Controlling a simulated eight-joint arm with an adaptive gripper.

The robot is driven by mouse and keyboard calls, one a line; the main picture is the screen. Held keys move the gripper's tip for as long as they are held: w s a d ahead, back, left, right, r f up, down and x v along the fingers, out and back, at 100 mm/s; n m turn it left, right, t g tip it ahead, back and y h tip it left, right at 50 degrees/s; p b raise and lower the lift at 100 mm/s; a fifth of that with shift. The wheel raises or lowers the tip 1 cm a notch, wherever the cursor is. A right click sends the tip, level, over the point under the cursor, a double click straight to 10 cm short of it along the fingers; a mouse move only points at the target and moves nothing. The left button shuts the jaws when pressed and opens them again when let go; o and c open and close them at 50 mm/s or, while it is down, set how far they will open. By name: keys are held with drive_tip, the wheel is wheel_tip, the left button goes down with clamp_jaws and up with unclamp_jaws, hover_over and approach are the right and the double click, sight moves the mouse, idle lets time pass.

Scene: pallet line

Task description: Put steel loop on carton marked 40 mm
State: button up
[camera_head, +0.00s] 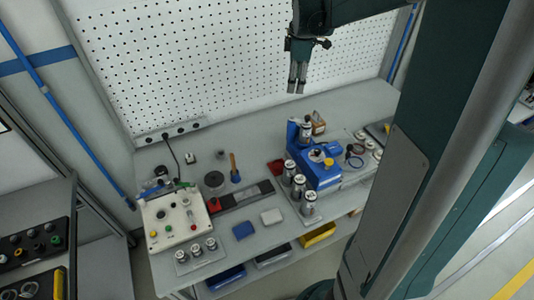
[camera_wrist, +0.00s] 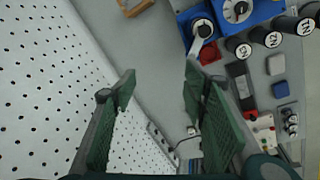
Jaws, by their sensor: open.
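My gripper (camera_head: 297,82) hangs in front of the pegboard, well above the bench, with its fingers pointing down. In the wrist view its two green-padded fingers (camera_wrist: 160,75) are apart with nothing between them. A brown-orange piece (camera_wrist: 135,6) at the wrist view's top edge may be the same box. No 40 mm marking is readable. A dark ring-like item (camera_head: 354,160) lies right of the blue machine; I cannot tell whether it is the steel loop.
A blue machine (camera_head: 322,172) stands mid-bench, with several dark-and-silver cylinders (camera_head: 298,187) at its left. A beige control box (camera_head: 174,219) is at the bench's left. Blue and grey blocks (camera_head: 243,230) lie near the front. The pegboard (camera_head: 220,60) rises behind.

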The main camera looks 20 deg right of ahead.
drive_tip(key=s+a+r+m+t, duration=0.1)
drive_tip(key=s+a+r+m, duration=0.2)
drive_tip(key=s+a, duration=0.45)
drive_tip(key=s+a+r+m+t, duration=0.1)
drive_tip(key=s+a+r+m, duration=0.2)
drive_tip(key=s+a, duration=0.5)
drive_tip(key=s+a+f+m+t, duration=0.3)
drive_tip(key=s+a+m, duration=0.3)
drive_tip(key=s+a, duration=0.4)
drive_tip(key=s+f, duration=0.1)
drive_tip(key=s, duration=0.3)
drive_tip(key=shift+s+a+y, duration=0.35)
drive_tip(key=shift+s+y, duration=0.05)
